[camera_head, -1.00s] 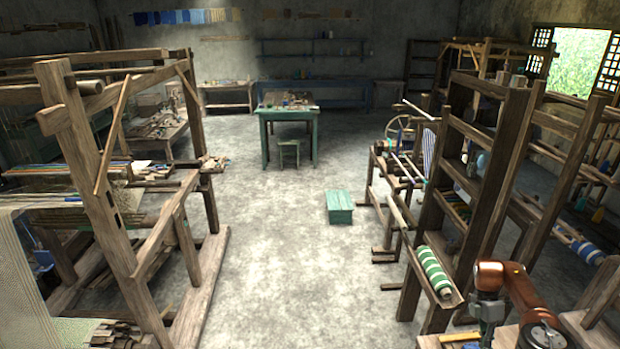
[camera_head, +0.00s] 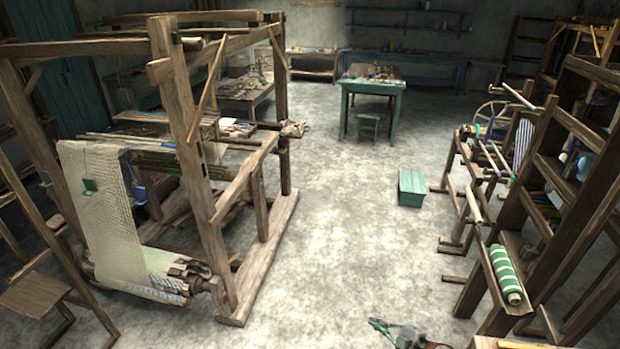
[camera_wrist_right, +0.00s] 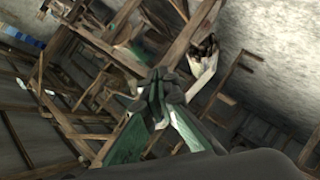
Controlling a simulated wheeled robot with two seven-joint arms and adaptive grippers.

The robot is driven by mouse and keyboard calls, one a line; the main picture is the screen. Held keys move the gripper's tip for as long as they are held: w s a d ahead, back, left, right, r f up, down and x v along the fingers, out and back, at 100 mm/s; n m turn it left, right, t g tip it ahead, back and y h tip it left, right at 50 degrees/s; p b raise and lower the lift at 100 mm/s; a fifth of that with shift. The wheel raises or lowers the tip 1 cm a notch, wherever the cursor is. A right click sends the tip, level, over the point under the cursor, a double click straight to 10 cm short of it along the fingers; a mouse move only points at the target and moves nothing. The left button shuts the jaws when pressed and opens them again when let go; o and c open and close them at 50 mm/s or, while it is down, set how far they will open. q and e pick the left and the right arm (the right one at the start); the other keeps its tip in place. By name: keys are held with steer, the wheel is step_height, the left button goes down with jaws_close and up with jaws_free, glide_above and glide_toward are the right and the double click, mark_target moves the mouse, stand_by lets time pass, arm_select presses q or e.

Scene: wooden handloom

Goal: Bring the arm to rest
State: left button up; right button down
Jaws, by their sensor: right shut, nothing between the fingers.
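My right gripper (camera_head: 378,323) shows at the bottom edge of the head view, over the bare floor in front of the right-hand racks. It is shut and empty, its fingertips pointing left. In the right wrist view the closed fingers (camera_wrist_right: 158,88) meet in the middle of the picture, with nothing between them. A small part of my copper-coloured right arm shows behind the gripper; the rest is out of the picture. My left gripper is not in view.
The wooden handloom (camera_head: 190,110) with pale cloth (camera_head: 105,205) stands left. A green box (camera_head: 412,188) sits on the floor, with a green table (camera_head: 372,85) behind. A green-striped roll (camera_head: 505,272) lies by the right-hand rack (camera_head: 575,125). The middle floor is clear.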

steer(key=s+d+r+m+h, duration=0.2)
steer(key=s+d+m+h, duration=0.85)
steer(key=s+m, duration=0.35)
steer(key=s+a+f+m+g+y, duration=0.15)
steer(key=s+g, duration=0.25)
steer(key=s, duration=0.8)
steer(key=s+f+m+g, duration=0.2)
steer(key=s+g, duration=0.1)
steer(key=s, duration=0.8)
step_height(320, 180, down, 34)
steer(key=s+g+b, duration=0.2)
steer(key=b, duration=0.1)
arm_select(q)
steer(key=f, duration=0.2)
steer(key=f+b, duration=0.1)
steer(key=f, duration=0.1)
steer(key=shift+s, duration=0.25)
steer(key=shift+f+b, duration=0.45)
arm_select(e)
steer(key=s+f+y, duration=0.1)
steer(key=s+f, duration=1.7)
steer(key=s, duration=0.1)
steer(key=shift+a+f+n+g, duration=0.25)
steer(key=shift+a+n+g, duration=0.15)
steer(key=shift+a+n, duration=0.05)
